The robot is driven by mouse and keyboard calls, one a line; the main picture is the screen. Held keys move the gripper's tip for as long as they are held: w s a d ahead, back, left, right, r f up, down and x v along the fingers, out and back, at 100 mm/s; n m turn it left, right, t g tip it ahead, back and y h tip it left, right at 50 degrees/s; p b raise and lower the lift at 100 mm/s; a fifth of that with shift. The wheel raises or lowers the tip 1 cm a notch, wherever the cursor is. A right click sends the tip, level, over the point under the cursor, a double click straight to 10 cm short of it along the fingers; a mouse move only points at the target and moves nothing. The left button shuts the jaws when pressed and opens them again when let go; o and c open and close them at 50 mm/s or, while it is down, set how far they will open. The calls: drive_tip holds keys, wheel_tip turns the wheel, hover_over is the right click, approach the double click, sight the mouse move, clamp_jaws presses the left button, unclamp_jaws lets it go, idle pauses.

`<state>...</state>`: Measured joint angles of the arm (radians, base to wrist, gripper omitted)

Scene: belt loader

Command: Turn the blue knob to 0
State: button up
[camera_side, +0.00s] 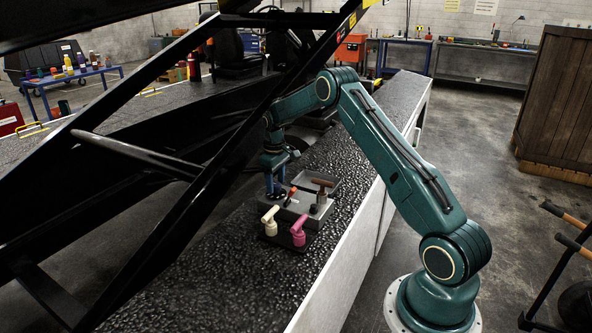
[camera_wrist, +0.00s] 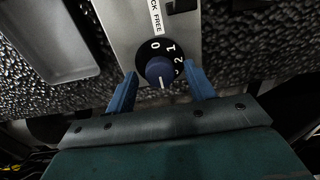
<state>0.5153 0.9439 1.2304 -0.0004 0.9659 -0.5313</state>
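The blue knob (camera_wrist: 159,70) sits on a round black dial (camera_wrist: 146,54) on a grey panel in the wrist view. White figures 0, 1 and 2 run around the dial, with 0 at upper left. The knob's white mark points down the picture, away from the 0. My gripper (camera_wrist: 160,72) is open, with one blue finger on each side of the knob. Gaps show between fingers and knob; I cannot tell their depth. In the side view my gripper (camera_side: 275,195) points down at the panel's far left, and the knob cannot be made out.
A cream handle (camera_side: 270,220) and a pink handle (camera_side: 298,231) stand in front. A grey tray (camera_wrist: 50,35) lies left. Black loader beams (camera_side: 150,155) cross the left side.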

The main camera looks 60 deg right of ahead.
sight(275, 185)
wheel_tip(275, 185, up, 14)
idle(0.9)
drive_tip(key=s+a+r+t, duration=0.1)
drive_tip(key=s+a+r, duration=0.65)
drive_tip(key=a, duration=0.25)
drive_tip(key=s+a+r+t, duration=0.2)
drive_tip(key=s+a+r, duration=0.4)
drive_tip(key=a+r, duration=0.25)
drive_tip(key=s+a+f+t, duration=0.1)
drive_tip(key=s+a, duration=0.4)
drive_tip(key=s, duration=0.5)
drive_tip(key=s+a+f+t, duration=0.1)
drive_tip(key=s+a+f, duration=0.3)
drive_tip(key=s, duration=0.5)
drive_tip(key=shift+s+a+f+t, duration=0.15)
drive_tip(key=shift+s+a+t, duration=0.2)
drive_tip(key=shift+a, duration=0.4)
